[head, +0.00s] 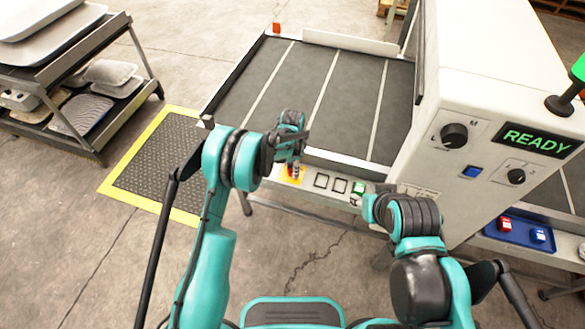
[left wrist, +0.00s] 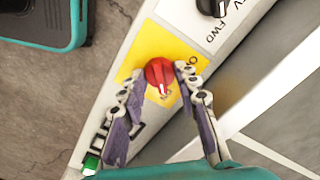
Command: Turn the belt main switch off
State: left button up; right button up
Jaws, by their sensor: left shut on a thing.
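The belt main switch is a red round knob (left wrist: 158,72) on a yellow plate (left wrist: 139,57) in the left wrist view. Its white pointer line faces the bottom of that picture, and an O-like mark sits to the right of the knob. In the head view the yellow plate (head: 287,178) shows on the front rail of the belt, partly hidden by the gripper. My left gripper (left wrist: 159,74) has a fingertip on each side of the knob and is shut on it; it also shows in the head view (head: 294,168).
The grey belt (head: 330,95) lies behind the rail. A green button (head: 358,188) sits right of the switch. A white machine with a READY display (head: 540,139) stands at the right. A tray rack (head: 75,85) stands at the left, beside a yellow-edged mat (head: 160,160).

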pick_arm(q)
jog(key=shift+n, duration=0.3)
jog(key=n+b, duration=0.1)
jog(key=n, duration=0.2)
jog(key=shift+f+n, duration=0.1)
jog(key=shift+n, duration=0.3)
jog(key=n+b, duration=0.1)
jog(key=n, duration=0.3)
jog(key=shift+n, duration=0.3)
jog(key=n+b, duration=0.1)
jog(key=n, duration=0.3)
jog(key=shift+n, duration=0.3)
jog(key=shift+n+b, duration=0.35)
jog(key=shift+n, duration=1.75)
jog(key=o, duration=1.2)
